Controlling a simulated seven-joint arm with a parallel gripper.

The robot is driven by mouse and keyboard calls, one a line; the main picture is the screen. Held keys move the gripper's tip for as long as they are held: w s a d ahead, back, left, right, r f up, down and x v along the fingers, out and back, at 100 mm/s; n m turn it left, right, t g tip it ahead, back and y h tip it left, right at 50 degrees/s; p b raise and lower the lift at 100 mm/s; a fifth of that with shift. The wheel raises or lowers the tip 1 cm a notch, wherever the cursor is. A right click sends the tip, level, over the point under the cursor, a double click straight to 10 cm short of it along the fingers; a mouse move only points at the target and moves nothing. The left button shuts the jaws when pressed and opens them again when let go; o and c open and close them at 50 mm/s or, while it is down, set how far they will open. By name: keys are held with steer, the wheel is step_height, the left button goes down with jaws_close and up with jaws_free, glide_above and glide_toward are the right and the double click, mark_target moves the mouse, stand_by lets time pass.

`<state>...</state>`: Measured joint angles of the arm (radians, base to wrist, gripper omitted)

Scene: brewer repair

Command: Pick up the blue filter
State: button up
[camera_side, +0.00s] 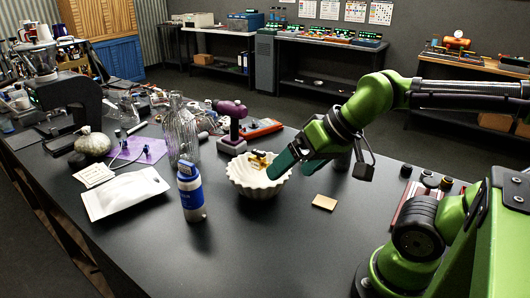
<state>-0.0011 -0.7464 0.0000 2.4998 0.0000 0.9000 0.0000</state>
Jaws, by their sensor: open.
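A blue cylinder (190,192) with a paler lower part and a blue cap stands upright near the front edge of the black table. It is the most likely blue filter, but I cannot be sure from this view. My green gripper (289,172) is open, pointing down at the right side of a white fluted bowl (247,185). It is to the right of the blue cylinder and well apart from it. One finger overlaps the bowl's rim in the picture; I cannot tell whether they touch. A small yellowish part (260,158) shows at the bowl's far rim.
A white pouch (122,194) lies left of the cylinder. A clear glass vessel (180,130) and a purple tool (232,122) stand behind. A small tan block (324,203) lies right of the bowl. The tabletop in front of the bowl is clear.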

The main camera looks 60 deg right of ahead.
steer(key=n+g+h, duration=0.2)
steer(key=n+g, duration=0.1)
steer(key=n, duration=0.2)
glide_toward(188, 163)
steer(key=x, duration=0.6)
steer(key=shift+s+d+f, duration=0.15)
steer(key=shift+d+f, duration=0.05)
steer(key=shift+a+x, duration=0.15)
steer(key=shift+x, duration=1.35)
steer(key=shift+a+x, duration=0.15)
steer(key=shift+x, duration=1.35)
steer(key=shift+r, duration=0.1)
jaws_close()
